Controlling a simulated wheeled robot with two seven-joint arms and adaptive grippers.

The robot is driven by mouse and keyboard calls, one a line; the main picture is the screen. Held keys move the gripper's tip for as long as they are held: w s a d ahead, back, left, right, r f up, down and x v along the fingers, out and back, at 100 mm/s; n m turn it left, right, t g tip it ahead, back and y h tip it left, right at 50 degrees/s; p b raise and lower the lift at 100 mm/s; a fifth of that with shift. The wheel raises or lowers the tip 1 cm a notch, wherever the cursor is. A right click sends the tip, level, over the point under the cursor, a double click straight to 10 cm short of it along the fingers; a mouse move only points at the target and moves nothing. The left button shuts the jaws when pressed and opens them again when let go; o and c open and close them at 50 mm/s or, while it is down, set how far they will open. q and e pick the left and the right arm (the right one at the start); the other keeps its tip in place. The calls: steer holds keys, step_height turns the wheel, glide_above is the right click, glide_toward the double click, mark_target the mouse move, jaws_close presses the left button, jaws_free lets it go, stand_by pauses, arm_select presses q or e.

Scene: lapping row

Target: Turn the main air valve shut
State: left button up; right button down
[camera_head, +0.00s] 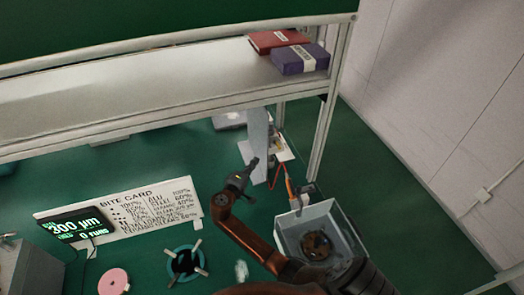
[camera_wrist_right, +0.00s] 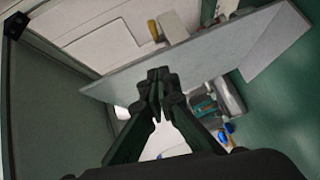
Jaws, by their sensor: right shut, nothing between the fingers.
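My right gripper (camera_head: 247,170) is shut and empty, in front of a grey upright panel (camera_head: 257,140) under the shelf. In the wrist view its fingertips (camera_wrist_right: 158,76) overlap the lower edge of the grey panel (camera_wrist_right: 185,60); I cannot tell if they touch. Behind the panel, a red hose (camera_head: 277,174) runs beside a white plate with small fittings. A small yellow part (camera_wrist_right: 152,29) shows past the panel in the wrist view. I cannot tell which fitting is the main air valve; the panel hides part of that area. My left gripper is not in view.
An open grey bin (camera_head: 338,222) stands at right, close to my arm. A shelf (camera_head: 180,85) overhead holds a red box (camera_head: 278,40) and a purple box (camera_head: 300,59).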

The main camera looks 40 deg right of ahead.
mark_target(277, 146)
steer(key=p+x, duration=0.1)
steer(key=x, duration=0.3)
steer(key=s+x, duration=0.1)
steer(key=x, duration=0.3)
steer(key=s+d+p+x, duration=0.1)
steer(key=x, duration=0.2)
steer(key=shift+d+p, duration=0.35)
steer(key=shift+d, duration=0.15)
steer(key=shift+d+f, duration=0.15)
steer(key=shift+d, duration=0.05)
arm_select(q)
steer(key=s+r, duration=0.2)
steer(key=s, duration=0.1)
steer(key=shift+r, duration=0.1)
arm_select(e)
steer(key=shift+s+d, duration=0.45)
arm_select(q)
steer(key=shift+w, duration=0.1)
arm_select(e)
steer(key=shift+a, duration=0.1)
